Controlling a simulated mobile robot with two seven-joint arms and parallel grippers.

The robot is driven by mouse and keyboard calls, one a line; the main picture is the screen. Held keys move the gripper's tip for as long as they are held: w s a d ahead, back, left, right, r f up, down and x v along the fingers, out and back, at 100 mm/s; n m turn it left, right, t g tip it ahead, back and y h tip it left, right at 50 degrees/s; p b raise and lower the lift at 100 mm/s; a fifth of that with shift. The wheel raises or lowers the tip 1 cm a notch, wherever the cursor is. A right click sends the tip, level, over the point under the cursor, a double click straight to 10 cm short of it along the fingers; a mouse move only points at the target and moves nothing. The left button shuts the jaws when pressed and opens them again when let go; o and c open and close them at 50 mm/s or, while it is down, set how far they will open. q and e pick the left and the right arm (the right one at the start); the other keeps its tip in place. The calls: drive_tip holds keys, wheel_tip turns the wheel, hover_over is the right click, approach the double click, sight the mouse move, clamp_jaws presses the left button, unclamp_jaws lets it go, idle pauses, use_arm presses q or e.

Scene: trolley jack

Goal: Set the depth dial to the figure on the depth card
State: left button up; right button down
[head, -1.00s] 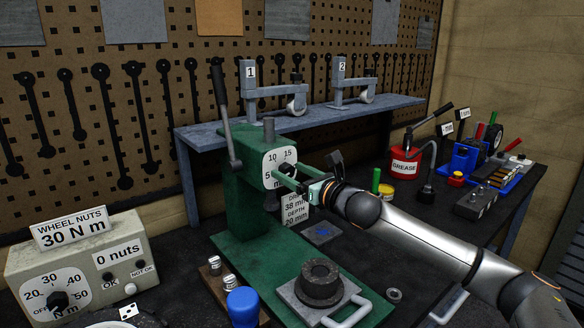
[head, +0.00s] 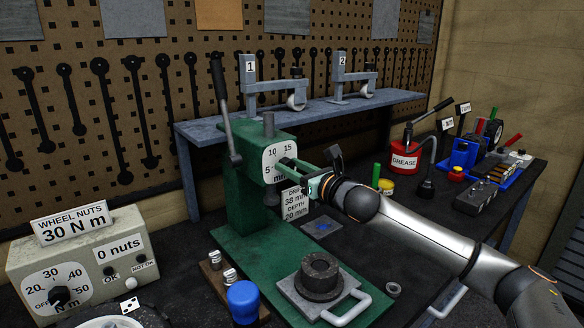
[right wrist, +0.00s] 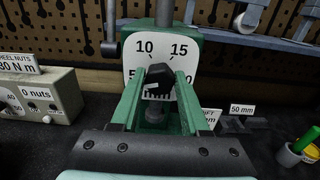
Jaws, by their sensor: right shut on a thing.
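The depth dial (head: 274,160) is a white plate on the front of the green press, with 5, 10 and 15 legible in the head view. The right wrist view shows the dial plate (right wrist: 134,52) nearer, with its black knob (right wrist: 157,82) between my right gripper's green fingers. My right gripper (head: 284,169) is shut on that knob. The knob's pointer direction cannot be told clearly. The depth card (head: 295,207) stands behind my fingers; its lower lines read DEPTH 20 mm, and its upper part is partly hidden. My left gripper is not in view.
The press lever (head: 224,105) rises left of the dial. A dark ring-shaped part (head: 320,275) sits on a plate with a handle below. A blue-capped item (head: 243,300) stands at the front. The torque box (head: 85,265) is at left, the red grease can (head: 404,158) at right.

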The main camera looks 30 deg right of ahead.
idle(0.4)
drive_tip(key=m, duration=0.4)
drive_tip(key=shift+d+m, duration=0.1)
drive_tip(key=shift+m, duration=0.3)
drive_tip(key=m, duration=0.5)
drive_tip(key=shift+f, duration=0.15)
drive_tip(key=m, duration=0.5)
drive_tip(key=shift+d+m, duration=0.1)
drive_tip(key=shift+m, duration=0.3)
drive_tip(key=m, duration=2.6)
drive_tip(key=shift+a+f, duration=0.25)
drive_tip(key=shift+a, duration=0.05)
drive_tip(key=shift+m, duration=0.3)
